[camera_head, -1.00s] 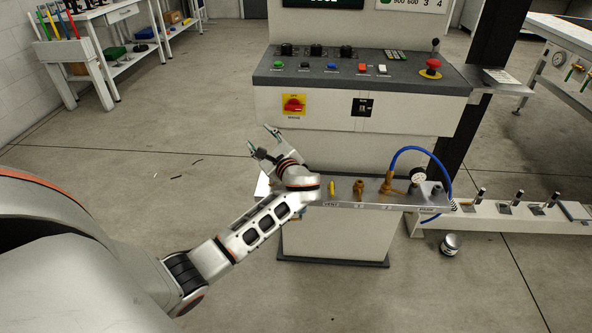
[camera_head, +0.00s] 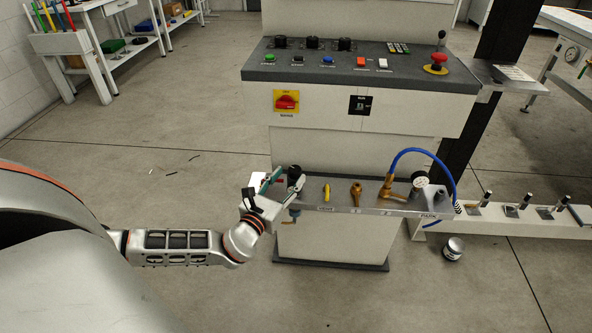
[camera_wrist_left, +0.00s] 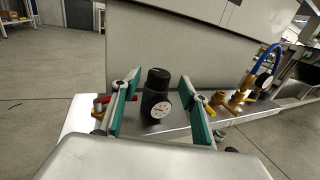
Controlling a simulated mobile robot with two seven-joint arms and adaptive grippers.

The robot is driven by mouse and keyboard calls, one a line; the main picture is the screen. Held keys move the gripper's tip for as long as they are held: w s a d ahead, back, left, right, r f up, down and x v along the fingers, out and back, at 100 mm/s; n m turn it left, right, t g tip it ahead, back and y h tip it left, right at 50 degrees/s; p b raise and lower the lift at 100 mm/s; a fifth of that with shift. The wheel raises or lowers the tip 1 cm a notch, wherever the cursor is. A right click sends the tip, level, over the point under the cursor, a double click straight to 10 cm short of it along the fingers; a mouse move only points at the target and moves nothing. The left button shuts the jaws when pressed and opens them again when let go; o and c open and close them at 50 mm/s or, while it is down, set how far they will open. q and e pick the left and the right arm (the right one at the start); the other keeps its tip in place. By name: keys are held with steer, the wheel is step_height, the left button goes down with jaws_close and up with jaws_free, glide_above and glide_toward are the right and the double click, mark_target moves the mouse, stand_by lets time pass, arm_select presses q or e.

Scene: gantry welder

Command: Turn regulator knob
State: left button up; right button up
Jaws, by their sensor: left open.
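The regulator, black with a round white dial gauge (camera_wrist_left: 161,109) on its front, stands on the shelf. Its black knob (camera_wrist_left: 158,78) is on top, and also shows in the head view (camera_head: 294,170). My left gripper (camera_head: 283,183) is at the left end of the shelf, with its fingers pointing toward the regulator. In the left wrist view the gripper (camera_wrist_left: 158,103) is open, with one green-padded finger on each side of the regulator. I see no grip on the knob. In the head view the fingers hide most of the regulator body. My right gripper is not in view.
The metal shelf (camera_head: 340,207) carries a yellow vent lever (camera_head: 326,193), brass fittings (camera_head: 356,192), and a blue hose (camera_head: 412,151) with a second gauge (camera_head: 420,180). The control panel (camera_head: 345,68) overhangs behind. A can (camera_head: 453,248) stands on the floor.

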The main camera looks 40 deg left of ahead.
mark_target(295, 169)
arm_select(q)
steer(key=shift+w+a+f+b, duration=0.1)
steer(key=shift+w+a+b, duration=0.15)
steer(key=shift+w, duration=0.85)
steer(key=shift+w+a+b, duration=0.1)
steer(key=shift+w+a, duration=0.1)
steer(key=shift+w, duration=0.9)
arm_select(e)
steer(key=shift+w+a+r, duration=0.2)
arm_select(q)
steer(key=c, duration=1.1)
steer(key=shift+w+d+r+n+y+p, duration=0.1)
steer(key=shift+r+n+y+p, duration=0.35)
steer(key=shift+y+p, duration=0.25)
steer(key=shift+n, duration=0.25)
steer(key=shift+n+g+y+p, duration=0.5)
steer(key=shift+y+p, duration=0.15)
steer(key=shift+y, duration=0.45)
steer(key=shift+f+n+y, duration=0.2)
steer(key=shift+n+y, duration=0.2)
steer(key=shift+f+g+y, duration=0.15)
steer(key=shift+g+y, duration=0.15)
steer(key=shift+g, duration=0.1)
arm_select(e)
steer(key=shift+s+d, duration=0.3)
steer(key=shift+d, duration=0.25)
